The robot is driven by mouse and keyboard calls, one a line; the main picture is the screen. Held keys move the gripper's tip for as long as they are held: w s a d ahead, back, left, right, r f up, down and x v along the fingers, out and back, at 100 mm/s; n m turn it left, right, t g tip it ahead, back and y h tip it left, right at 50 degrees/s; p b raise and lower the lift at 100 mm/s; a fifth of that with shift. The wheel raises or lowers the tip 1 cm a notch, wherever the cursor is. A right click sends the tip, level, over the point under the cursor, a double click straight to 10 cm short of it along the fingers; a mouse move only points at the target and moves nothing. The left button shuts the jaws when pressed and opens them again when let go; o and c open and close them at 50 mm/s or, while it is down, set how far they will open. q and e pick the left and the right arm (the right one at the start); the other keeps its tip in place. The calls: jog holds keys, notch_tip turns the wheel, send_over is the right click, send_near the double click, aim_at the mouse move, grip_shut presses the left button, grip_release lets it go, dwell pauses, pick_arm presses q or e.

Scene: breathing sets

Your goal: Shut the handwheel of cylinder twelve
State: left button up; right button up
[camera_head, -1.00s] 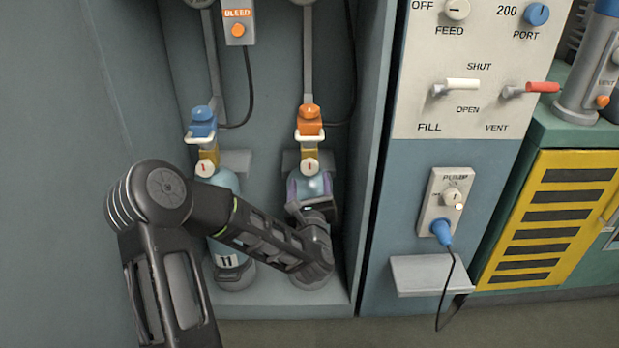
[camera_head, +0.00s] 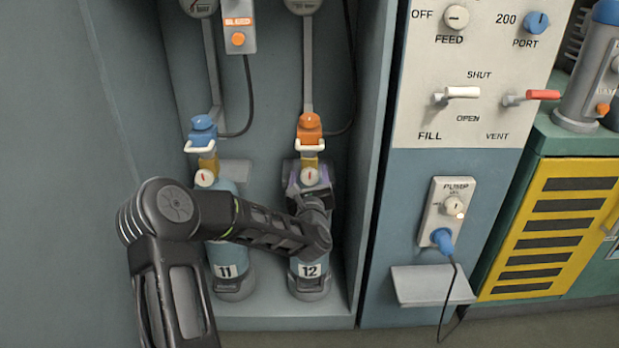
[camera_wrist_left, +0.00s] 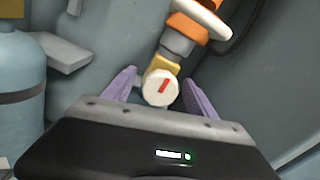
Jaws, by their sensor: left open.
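Cylinder twelve (camera_head: 308,284), labelled 12, stands upright in the cabinet, its middle hidden by my left arm. Its handwheel (camera_head: 309,176) is a round white knob with a red mark, below the orange connector (camera_head: 309,130). In the left wrist view the handwheel (camera_wrist_left: 161,88) lies between the purple fingers of my left gripper (camera_wrist_left: 158,90). The gripper is open, with a gap visible at the right finger; contact at the left finger is unclear. In the head view the left gripper (camera_head: 309,168) is around the handwheel, partly hidden by its own wrist. My right gripper is not in view.
Cylinder eleven (camera_head: 226,255) stands close on the left, with its own white knob (camera_head: 205,178) and blue connector (camera_head: 203,128). The cabinet's right wall (camera_head: 372,200) is near. A control panel (camera_head: 465,75) with levers and a pump switch (camera_head: 455,205) is to the right.

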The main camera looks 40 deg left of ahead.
pick_arm(q)
jog(key=shift+c, duration=0.3)
jog(key=c, duration=1.3)
